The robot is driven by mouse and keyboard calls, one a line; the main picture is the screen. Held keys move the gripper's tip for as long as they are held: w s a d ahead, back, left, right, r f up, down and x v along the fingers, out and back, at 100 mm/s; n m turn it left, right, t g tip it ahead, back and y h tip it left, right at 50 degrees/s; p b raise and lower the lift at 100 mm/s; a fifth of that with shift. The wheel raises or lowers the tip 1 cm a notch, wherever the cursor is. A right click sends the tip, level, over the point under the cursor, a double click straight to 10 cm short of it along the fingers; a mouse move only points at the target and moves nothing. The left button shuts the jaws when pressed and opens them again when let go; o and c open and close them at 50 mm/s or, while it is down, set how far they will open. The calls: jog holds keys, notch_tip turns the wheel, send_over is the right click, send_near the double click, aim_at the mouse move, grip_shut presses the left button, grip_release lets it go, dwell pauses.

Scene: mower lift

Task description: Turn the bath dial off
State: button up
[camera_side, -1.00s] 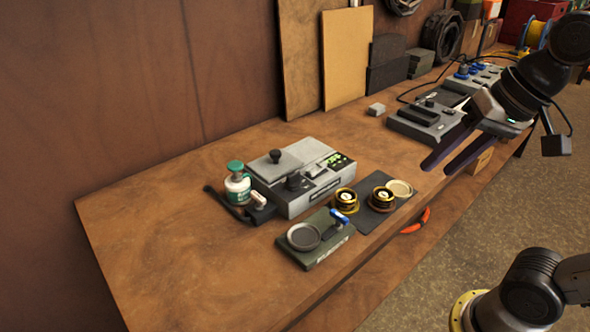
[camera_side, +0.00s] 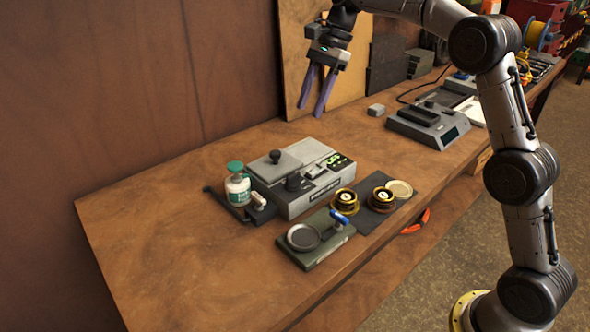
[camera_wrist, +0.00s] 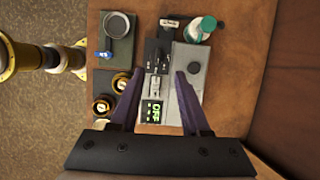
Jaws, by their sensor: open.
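A grey bath unit (camera_side: 290,205) with a lidded top stands on the bench. It also shows in the wrist view (camera_wrist: 190,86). A black dial (camera_side: 294,182) sits on its top in front of the lid. A second black knob (camera_side: 275,156) stands on the lid and also shows in the wrist view (camera_wrist: 195,68). A green lit display (camera_side: 336,160) is at the unit's right end; in the wrist view (camera_wrist: 153,111) its characters resemble OFF, but I cannot be sure. My gripper (camera_side: 311,111) is open and empty, pointing down, above and behind the unit, touching nothing.
A white bottle with a green cap (camera_side: 237,185) stands left of the unit. A green plate with a round dish (camera_side: 303,237) and two brass-coloured round parts (camera_side: 345,201) (camera_side: 382,199) lie in front. A dark grey device (camera_side: 428,122) is farther right. The bench's left end is clear.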

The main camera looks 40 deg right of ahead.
send_near(294, 173)
jog(key=shift+g, duration=0.4)
jog(key=x, duration=0.9)
jog(key=shift+w, duration=0.4)
grip_shut()
